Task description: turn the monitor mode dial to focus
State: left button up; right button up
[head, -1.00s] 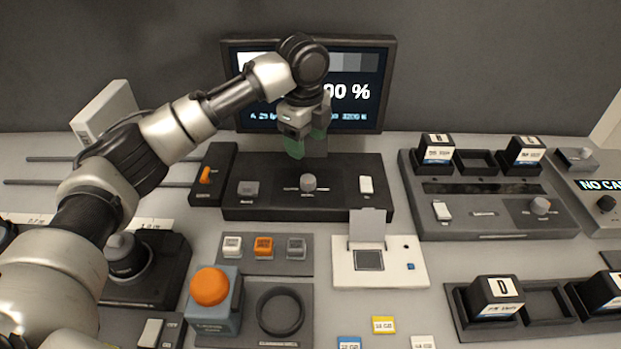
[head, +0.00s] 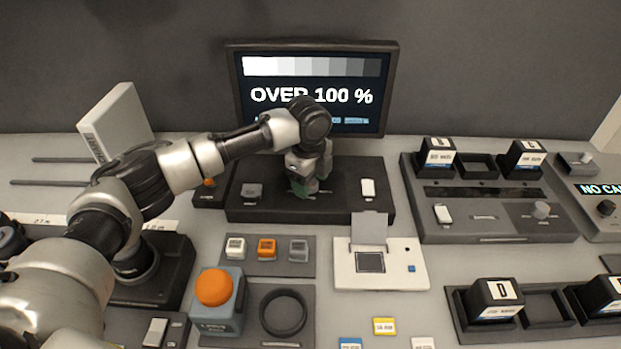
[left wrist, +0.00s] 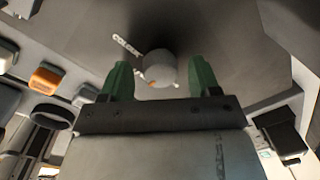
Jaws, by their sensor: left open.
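The mode dial (left wrist: 160,68) is a round grey knob on the dark control panel (head: 345,202) below the monitor (head: 390,95). In the left wrist view it sits between the green fingertips, slightly beyond their tips. A white label strip shows beside it. My left gripper (head: 303,193) is open and comes down over the dial, hiding it in the head view; it also shows in the left wrist view (left wrist: 160,76). I cannot tell whether a finger touches the knob. The monitor reads "OVER 100 %" under a row of grey bars. My right gripper is not in view.
On the same panel are a grey button (head: 252,191) at left and a white switch (head: 368,189) at right. In front are several small keys, a white box with a raised lid (head: 385,272) and an orange button (head: 214,287). A slotted console (head: 480,232) stands to the right.

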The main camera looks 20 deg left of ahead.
pick_arm(q)
jog(key=c, duration=0.9)
jog(key=shift+r+p, duration=0.15)
jog(key=shift+p, duration=0.35)
jog(key=n+p, duration=0.9)
jog(key=p, duration=0.2)
jog(key=shift+d+r+p, duration=0.1)
jog(key=shift+p, duration=0.3)
jog(key=n+p, duration=0.2)
jog(key=shift+n+y, duration=0.3)
jog(key=shift+n+p, duration=0.8)
jog(key=shift+n, duration=0.3)
jog(key=shift+w+f, duration=0.1)
jog(key=shift+f, duration=0.1)
jog(key=o, duration=0.9)
